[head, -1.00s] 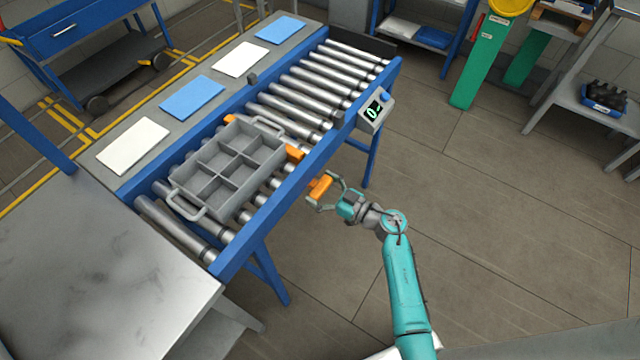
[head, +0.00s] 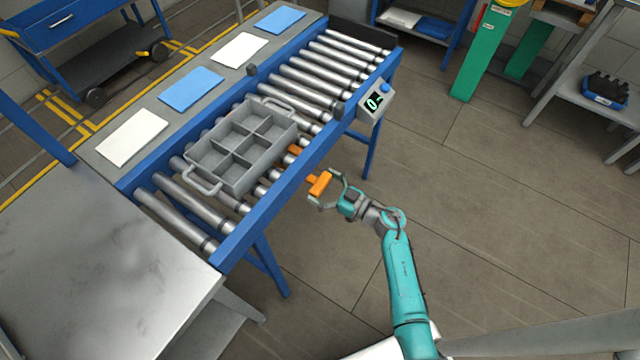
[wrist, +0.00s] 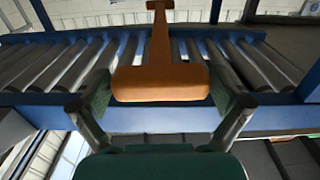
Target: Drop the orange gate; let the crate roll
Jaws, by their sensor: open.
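The orange gate's handle (head: 319,184) sticks out past the conveyor's near blue rail, and a small orange piece (head: 295,150) shows inside the rail by the crate. No orange bar stands above the rollers. The grey crate (head: 213,182) with several empty compartments sits on the rollers, overlapping the gate's line. My gripper (head: 325,187) is open, one finger on each side of the handle. In the wrist view the T-shaped orange handle (wrist: 160,84) lies between the open fingers of my gripper (wrist: 165,98), with a visible gap at the right finger.
The roller conveyor (head: 300,95) is clear beyond the crate, up to a dark end stop (head: 362,38). A small display box (head: 374,102) sits on the near rail. White and blue sheets lie along the far ledge. A metal table (head: 90,260) stands at left.

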